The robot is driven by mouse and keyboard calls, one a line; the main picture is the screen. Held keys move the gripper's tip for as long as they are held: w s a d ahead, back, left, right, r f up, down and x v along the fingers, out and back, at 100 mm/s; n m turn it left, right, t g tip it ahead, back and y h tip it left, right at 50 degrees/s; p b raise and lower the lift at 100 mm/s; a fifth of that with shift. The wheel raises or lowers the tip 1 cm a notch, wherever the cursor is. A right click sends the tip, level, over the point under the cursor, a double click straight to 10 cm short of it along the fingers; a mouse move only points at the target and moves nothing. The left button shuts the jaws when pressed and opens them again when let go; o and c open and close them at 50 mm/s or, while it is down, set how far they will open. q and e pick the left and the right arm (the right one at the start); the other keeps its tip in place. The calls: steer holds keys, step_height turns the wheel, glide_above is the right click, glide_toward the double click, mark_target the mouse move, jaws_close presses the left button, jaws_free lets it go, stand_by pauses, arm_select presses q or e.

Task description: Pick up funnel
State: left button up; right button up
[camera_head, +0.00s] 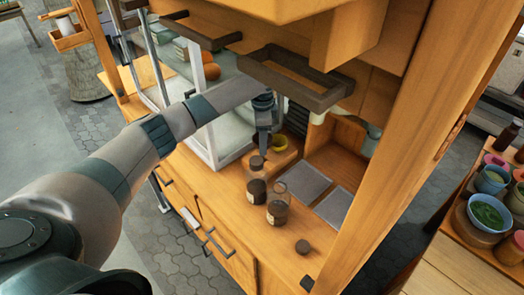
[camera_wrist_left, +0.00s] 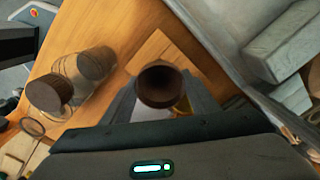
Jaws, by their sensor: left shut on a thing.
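In the left wrist view, a brown round piece with a dark hollow mouth (camera_wrist_left: 160,84) sits between the fingers of my left gripper; it looks like the funnel. My left gripper (camera_head: 264,148) is shut on it above the wooden counter. In the head view the gripper hides most of the held piece, and I cannot tell its height above the counter. My right gripper is not in view.
A stoppered jar (camera_head: 256,190) and an open jar (camera_head: 277,208) stand just in front of the gripper. Grey plates (camera_head: 335,206) lie right. A wooden shelf tray (camera_head: 290,78) overhangs.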

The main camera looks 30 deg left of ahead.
arm_select(q)
steer(key=shift+r+b, duration=0.45)
steer(key=shift+r, duration=1.5)
steer(key=shift+r, duration=0.15)
steer(key=shift+r+p, duration=2.35)
steer(key=shift+p, duration=0.4)
